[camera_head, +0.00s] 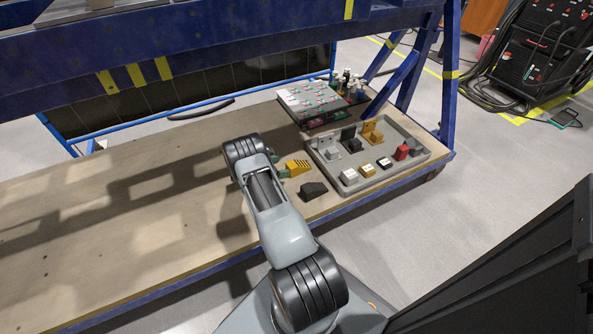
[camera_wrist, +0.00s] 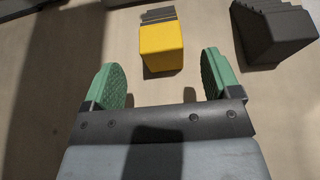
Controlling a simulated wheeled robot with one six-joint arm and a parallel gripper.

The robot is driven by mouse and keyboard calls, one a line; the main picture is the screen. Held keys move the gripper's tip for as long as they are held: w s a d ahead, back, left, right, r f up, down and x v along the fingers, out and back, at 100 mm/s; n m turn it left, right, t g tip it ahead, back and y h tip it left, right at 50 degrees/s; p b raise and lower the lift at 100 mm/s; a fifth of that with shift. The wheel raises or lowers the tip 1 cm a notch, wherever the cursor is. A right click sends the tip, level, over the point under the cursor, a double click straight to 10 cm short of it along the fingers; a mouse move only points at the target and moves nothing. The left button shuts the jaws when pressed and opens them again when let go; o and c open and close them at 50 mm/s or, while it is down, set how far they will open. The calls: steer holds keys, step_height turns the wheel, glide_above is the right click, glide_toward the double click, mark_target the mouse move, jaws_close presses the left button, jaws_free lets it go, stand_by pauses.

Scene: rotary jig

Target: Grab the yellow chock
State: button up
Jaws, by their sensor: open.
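The yellow chock (camera_head: 297,166) lies on the wooden bench top, left of the grey tray. In the wrist view the yellow chock (camera_wrist: 161,48) shows its plain yellow block end toward me and a dark ribbed part behind. My gripper (camera_wrist: 162,82) is open, with green pads on both fingers. The chock is just beyond the fingertips, roughly centred between them, and nothing is between the pads. In the head view my gripper (camera_head: 281,173) is partly hidden by my arm, close to the chock's left side.
A black chock (camera_head: 313,190) lies near the bench's front edge; it also shows at upper right in the wrist view (camera_wrist: 275,32). The grey tray (camera_head: 372,183) holds several blocks and brackets. Blue frame posts stand behind. The bench's left side is clear.

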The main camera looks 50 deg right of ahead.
mark_target(290, 165)
steer(key=shift+b+x, duration=1.15)
steer(key=shift+x, duration=1.4)
steer(key=shift+s+d+f, duration=0.1)
steer(key=shift+s+d, duration=0.1)
steer(key=shift+d, duration=0.25)
steer(key=c, duration=1.1)
steer(key=shift+c, duration=0.3)
